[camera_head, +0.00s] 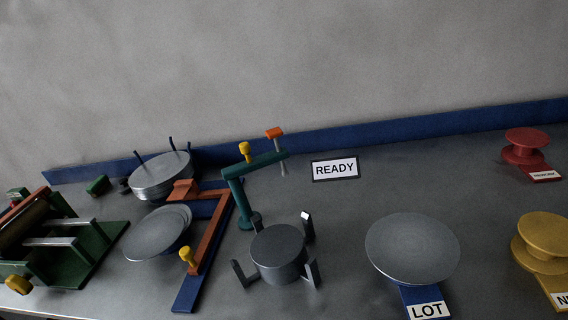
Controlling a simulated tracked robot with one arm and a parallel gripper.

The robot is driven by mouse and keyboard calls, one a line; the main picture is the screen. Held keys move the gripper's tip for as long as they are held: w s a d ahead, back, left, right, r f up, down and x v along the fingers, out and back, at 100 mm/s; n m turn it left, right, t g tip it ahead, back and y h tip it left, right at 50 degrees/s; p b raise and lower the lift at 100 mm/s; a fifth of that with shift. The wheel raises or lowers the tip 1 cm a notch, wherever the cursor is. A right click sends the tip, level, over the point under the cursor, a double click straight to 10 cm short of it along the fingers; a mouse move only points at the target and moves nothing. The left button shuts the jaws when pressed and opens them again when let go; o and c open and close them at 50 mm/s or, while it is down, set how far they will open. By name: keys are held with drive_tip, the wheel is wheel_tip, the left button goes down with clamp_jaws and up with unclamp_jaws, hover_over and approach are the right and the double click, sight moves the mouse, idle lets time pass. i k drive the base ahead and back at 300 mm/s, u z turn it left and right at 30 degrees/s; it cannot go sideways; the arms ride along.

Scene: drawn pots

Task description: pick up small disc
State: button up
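Several round grey pieces show, and I cannot tell for sure which is the small disc. A dark grey round piece (278,246) sits between three short upright posts at the lower middle; it is the smallest grey round. A wide light grey disc (412,247) rests on a blue stand marked LOT (427,309). Another light grey disc (157,232) lies at the left beside an orange and blue frame (206,240). A shallow silver round or stack (161,176) stands behind it among thin dark pegs. My gripper is not in view.
A teal post with an arm (240,195) rises behind the dark round. A green machine with rollers (62,240) stands at the left. Red (525,145) and yellow (544,239) spools stand at the right. A READY sign (335,169) is at the back; bench around it is clear.

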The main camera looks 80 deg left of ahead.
sight(158, 233)
drive_tip(key=u, duration=3)
drive_tip(key=k, duration=0.95)
drive_tip(key=i, duration=0.9)
drive_tip(key=z, duration=0.1)
